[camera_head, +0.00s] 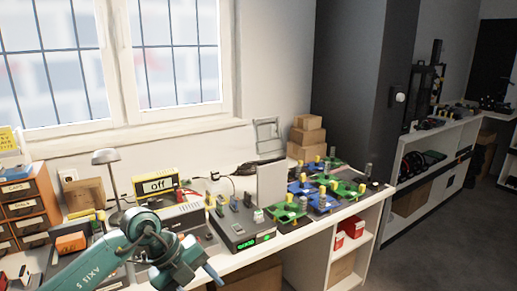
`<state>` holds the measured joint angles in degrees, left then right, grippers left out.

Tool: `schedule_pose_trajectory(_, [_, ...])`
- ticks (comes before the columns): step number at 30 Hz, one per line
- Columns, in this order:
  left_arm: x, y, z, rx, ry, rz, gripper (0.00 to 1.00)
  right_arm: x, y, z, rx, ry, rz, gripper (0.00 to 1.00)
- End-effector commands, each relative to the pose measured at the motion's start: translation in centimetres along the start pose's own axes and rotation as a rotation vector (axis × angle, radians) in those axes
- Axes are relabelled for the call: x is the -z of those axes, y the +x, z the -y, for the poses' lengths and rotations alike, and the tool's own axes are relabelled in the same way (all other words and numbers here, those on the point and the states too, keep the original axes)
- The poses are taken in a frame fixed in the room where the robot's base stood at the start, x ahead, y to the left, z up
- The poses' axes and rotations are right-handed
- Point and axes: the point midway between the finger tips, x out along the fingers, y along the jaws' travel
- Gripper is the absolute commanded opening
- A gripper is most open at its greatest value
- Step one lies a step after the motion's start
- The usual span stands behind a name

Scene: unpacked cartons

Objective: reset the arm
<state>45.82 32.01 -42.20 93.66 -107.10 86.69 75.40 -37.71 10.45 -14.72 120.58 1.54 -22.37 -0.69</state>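My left arm (100,262), teal with dark joints, comes in from the bottom left and bends in front of the workbench. Its far end reaches the bottom edge of the picture, with a short blue-grey part (213,273) sticking out to the right. No pair of fingertips can be made out there, so I see neither the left gripper nor anything held. My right arm and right gripper are outside the picture.
Cartons (306,137) stand at the back. Grey floor (432,243) is clear at right.

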Motion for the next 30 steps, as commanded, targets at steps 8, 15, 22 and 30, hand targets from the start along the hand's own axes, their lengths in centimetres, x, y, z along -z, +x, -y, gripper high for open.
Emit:
schedule_pose_trajectory(8, [13.8, 1.9, 6.6, 0.873, -0.095, -0.537, 0.52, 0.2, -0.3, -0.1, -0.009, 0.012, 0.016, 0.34])
schedule_pose_trajectory(15, [9.8, -0.2, 3.1, 1.424, -0.776, -0.429, 0.52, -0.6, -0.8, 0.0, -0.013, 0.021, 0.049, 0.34])
schedule_pose_trajectory(22, [7.6, 6.3, -10.4, 1.318, -1.552, -0.084, 0.52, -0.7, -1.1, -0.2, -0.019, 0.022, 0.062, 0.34])
schedule_pose_trajectory(30, [11.4, 10.8, -18.5, 1.038, -1.896, 0.049, 0.52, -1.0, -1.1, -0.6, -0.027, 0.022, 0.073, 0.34])
